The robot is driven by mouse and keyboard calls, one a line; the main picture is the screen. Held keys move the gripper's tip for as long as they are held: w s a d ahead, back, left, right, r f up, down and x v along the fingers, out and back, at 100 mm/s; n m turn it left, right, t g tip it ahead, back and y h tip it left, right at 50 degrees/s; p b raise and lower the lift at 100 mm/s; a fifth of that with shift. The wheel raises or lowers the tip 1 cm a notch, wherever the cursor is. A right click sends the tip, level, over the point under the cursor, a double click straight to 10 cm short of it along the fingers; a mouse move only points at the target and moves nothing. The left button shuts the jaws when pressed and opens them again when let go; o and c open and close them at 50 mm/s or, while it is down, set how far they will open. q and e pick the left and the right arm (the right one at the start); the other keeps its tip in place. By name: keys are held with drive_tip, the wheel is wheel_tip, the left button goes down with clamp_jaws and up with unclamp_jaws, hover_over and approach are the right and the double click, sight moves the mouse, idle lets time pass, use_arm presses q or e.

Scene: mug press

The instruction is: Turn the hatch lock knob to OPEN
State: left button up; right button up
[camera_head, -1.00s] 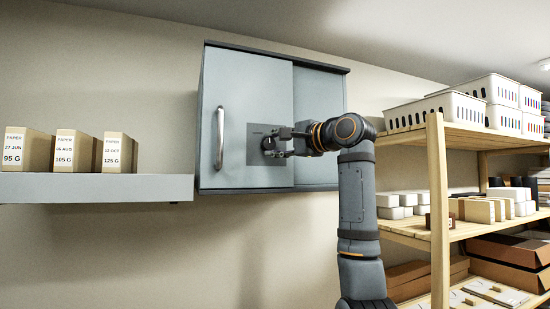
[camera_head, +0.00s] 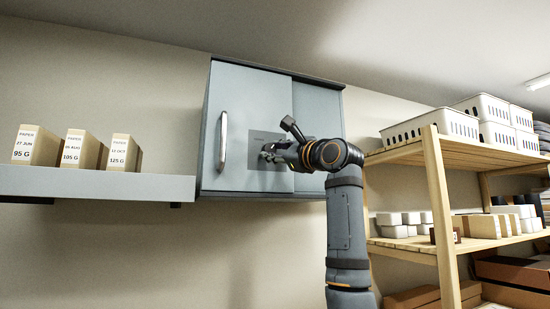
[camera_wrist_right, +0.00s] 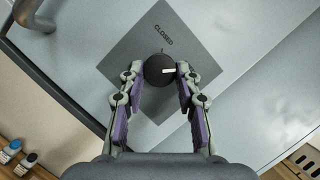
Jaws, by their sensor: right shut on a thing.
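The hatch lock knob (camera_wrist_right: 155,66) is round and black with a short white mark that points right in the right wrist view. It sits on a dark grey square plate (camera_wrist_right: 125,50) printed CLOSED, which looks turned in that view. My right gripper (camera_wrist_right: 158,72) has one finger on each side of the knob and is shut on it. In the head view, my right gripper (camera_head: 269,153) is tilted at the plate (camera_head: 254,138) on the cabinet door (camera_head: 255,95), and it hides the knob. No OPEN label is readable. My left gripper is not in view.
A vertical metal handle (camera_head: 222,140) is on the door, left of the plate. A grey wall shelf (camera_head: 90,184) with paper boxes (camera_head: 84,149) is at left. A wooden rack (camera_head: 437,190) with white baskets (camera_head: 435,127) stands close to my right arm.

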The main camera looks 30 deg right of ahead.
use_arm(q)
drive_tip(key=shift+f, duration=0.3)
use_arm(e)
drive_tip(key=shift+f+m, duration=0.15)
drive_tip(key=shift+m, duration=0.25)
drive_tip(key=o, duration=1.2)
drive_tip(key=shift+c, duration=0.2)
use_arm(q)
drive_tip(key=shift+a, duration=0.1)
use_arm(e)
drive_tip(key=v, duration=1.2)
drive_tip(key=shift+a, duration=0.1)
